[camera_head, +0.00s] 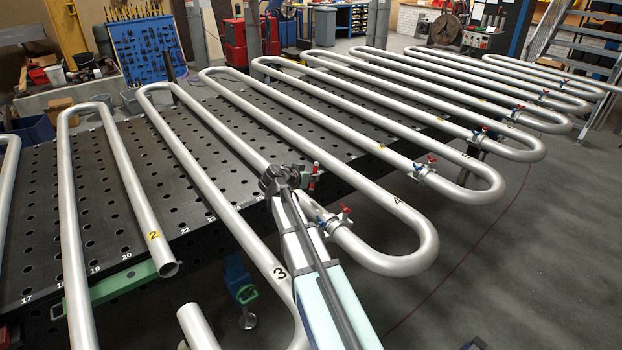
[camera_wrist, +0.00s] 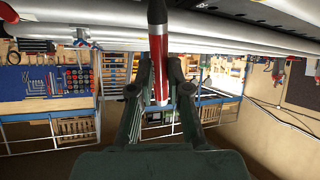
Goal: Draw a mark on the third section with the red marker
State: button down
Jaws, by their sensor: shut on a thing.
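The red marker (camera_wrist: 158,45) stands lengthwise between the fingers of my gripper (camera_wrist: 160,88) in the wrist view, its black end towards the top edge. My gripper is shut on it. In the head view my gripper (camera_head: 283,180) is dark and sits over the pipes near the table's front edge. A small red piece shows just right of it; I cannot tell surely if it is the marker. The third section is the silver pipe with a black "3" (camera_head: 280,272), left of my forearm, which hides part of its lower bend. I see no contact between marker and pipe.
The perforated dark table (camera_head: 110,215) carries the serpentine pipes. Pipe "2" (camera_head: 133,197) has an open cut end. Pipe "4" (camera_head: 404,207) bends round to the right of my arm. Clamps with red and blue handles (camera_head: 338,217) sit close beside my arm.

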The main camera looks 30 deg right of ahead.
jog(key=shift+f+b, duration=0.5)
jog(key=shift+b, duration=0.05)
dwell(0.7)
jog(key=shift+s+a+b, duration=0.1)
jog(key=shift+a+b, duration=0.25)
jog(key=shift+b, duration=0.25)
dwell(0.6)
jog(key=shift+r+p, duration=0.75)
jog(key=shift+r, duration=2.25)
